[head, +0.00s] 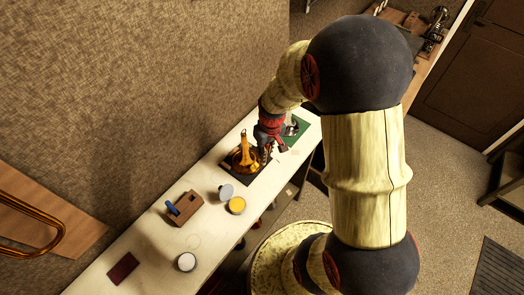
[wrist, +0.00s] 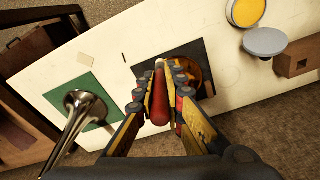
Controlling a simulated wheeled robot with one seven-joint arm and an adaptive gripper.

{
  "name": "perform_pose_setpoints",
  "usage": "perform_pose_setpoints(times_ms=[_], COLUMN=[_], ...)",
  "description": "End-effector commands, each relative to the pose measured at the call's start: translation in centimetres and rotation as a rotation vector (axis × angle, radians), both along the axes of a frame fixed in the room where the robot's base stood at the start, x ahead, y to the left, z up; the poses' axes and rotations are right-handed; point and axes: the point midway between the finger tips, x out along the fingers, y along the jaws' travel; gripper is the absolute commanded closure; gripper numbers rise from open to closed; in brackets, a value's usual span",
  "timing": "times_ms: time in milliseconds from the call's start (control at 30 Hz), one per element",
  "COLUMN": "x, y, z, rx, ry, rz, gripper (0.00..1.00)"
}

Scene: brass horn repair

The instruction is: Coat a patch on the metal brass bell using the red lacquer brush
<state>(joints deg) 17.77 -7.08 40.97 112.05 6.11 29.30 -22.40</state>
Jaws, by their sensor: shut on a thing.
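The brass bell (head: 243,158) stands flared end down on a dark mat (head: 232,173) on the bench. My gripper (head: 266,152) is just right of the bell in the head view. In the wrist view, my gripper (wrist: 161,95) is shut on the red lacquer brush (wrist: 160,110). The brush's pale tip (wrist: 159,65) points away from the wrist, over the dark mat. The bell (wrist: 195,68) is partly hidden behind the right finger there. I cannot tell whether the brush tip touches the bell.
A yellow-filled tin (head: 237,205), a grey lid (head: 225,191), a wooden block (head: 190,204) with a blue item, a white tin (head: 186,262) and a dark red pad (head: 122,268) sit along the bench.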

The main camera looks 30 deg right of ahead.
Motion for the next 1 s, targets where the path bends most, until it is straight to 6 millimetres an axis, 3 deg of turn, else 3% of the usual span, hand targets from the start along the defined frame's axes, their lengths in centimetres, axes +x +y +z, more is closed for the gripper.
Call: perform_pose_setpoints(times_ms=[433, 800, 1000], x=[-0.5, -2.0, -2.2], y=[-0.2, -0.7, -0.8], z=[0.6, 2.8, 2.7], rx=[0.000, 0.000, 0.000], ry=[0.000, -0.001, 0.000], rz=[-0.001, -0.001, -0.001], gripper=[1.00, 1.00, 1.00])
